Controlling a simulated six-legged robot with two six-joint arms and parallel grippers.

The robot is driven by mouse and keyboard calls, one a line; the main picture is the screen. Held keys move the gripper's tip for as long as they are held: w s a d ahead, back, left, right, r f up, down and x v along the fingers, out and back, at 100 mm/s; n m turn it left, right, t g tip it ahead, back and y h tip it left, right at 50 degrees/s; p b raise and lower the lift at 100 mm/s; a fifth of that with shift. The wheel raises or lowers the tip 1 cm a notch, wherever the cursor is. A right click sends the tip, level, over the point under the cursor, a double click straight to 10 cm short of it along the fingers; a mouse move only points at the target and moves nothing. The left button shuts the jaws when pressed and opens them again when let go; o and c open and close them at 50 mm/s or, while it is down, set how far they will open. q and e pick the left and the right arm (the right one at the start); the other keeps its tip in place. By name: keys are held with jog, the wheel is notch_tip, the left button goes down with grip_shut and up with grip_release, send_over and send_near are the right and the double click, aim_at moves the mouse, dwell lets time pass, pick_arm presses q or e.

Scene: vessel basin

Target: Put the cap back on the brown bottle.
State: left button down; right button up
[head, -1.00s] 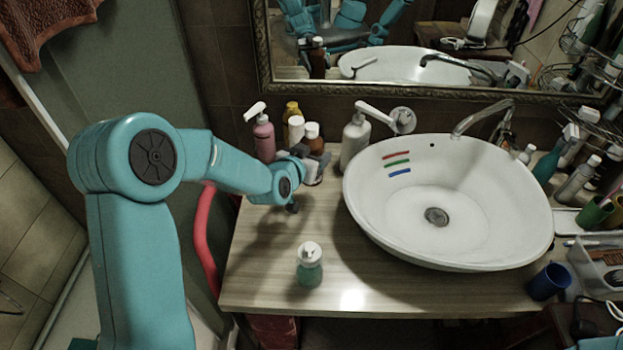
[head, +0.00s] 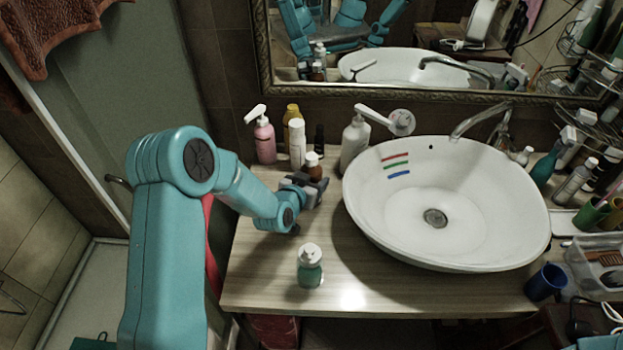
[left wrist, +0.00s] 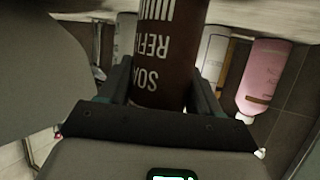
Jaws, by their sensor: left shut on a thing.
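The brown bottle (head: 315,172) stands upright at the back of the counter, left of the basin. My left gripper (head: 308,186) is at its front side, shut around its body. In the left wrist view, the brown bottle (left wrist: 165,60) fills the space between the two fingers, its white lettering upside down. A white cap (head: 312,158) shows at the bottle's top in the head view; I cannot tell whether it is fully seated. The bottle's base is hidden behind the gripper. My right gripper is not in view.
A pink pump bottle (head: 264,140), a white bottle (head: 297,145) and a yellow bottle (head: 292,115) stand behind. A white pump bottle (head: 354,145) is close on the right, beside the basin (head: 450,220). A green soap bottle (head: 310,268) stands in front.

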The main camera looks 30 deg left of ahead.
pick_arm(q)
jog(key=shift+s+r, duration=0.15)
jog(key=shift+r, duration=0.05)
jog(key=shift+f+b, duration=0.3)
jog(key=shift+c, duration=1)
grip_release()
jog(key=shift+r, duration=0.15)
